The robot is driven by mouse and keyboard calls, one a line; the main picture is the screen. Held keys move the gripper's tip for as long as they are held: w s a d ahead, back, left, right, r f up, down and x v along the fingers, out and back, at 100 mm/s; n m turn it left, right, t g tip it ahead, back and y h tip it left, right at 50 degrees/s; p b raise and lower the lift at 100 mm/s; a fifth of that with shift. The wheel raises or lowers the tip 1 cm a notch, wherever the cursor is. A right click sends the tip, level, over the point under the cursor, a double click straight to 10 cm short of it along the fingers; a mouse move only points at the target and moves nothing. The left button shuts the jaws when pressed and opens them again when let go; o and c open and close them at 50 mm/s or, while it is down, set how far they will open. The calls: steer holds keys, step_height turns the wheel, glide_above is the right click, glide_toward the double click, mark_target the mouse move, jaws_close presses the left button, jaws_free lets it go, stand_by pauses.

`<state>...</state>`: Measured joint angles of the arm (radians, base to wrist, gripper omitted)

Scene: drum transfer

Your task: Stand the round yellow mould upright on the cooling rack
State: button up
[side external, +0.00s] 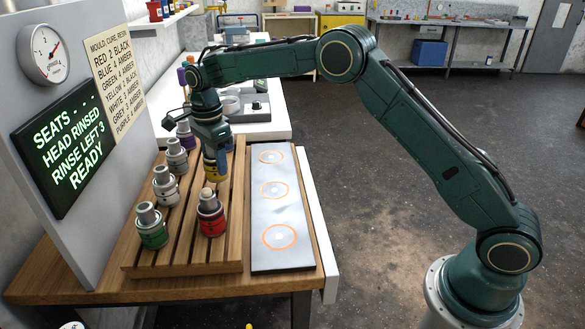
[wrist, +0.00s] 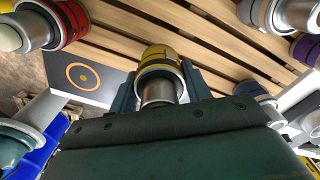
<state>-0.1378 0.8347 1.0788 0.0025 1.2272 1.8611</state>
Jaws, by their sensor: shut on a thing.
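The round yellow mould (side external: 215,170) is held in my gripper (side external: 213,152) over the far right part of the slatted wooden cooling rack (side external: 190,255). In the wrist view the yellow mould (wrist: 160,56) sits between my two fingers (wrist: 158,82), with its silver neck toward my palm. It looks about upright in the side view. My gripper is shut on it. Whether its base touches the slats cannot be told.
A red mould (side external: 211,215) stands nearer on the rack. A green mould (side external: 152,227) and several others stand along the left side. A grey plate (side external: 283,250) with orange rings lies empty to the right. A sign panel (side external: 62,145) rises at left.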

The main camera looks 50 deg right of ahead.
mark_target(216, 171)
steer(key=shift+f, duration=1.7)
steer(key=shift+f, duration=0.15)
steer(key=o, duration=1.2)
step_height(216, 171, up, 12)
steer(key=shift+f, duration=0.15)
steer(key=shift+r, duration=0.3)
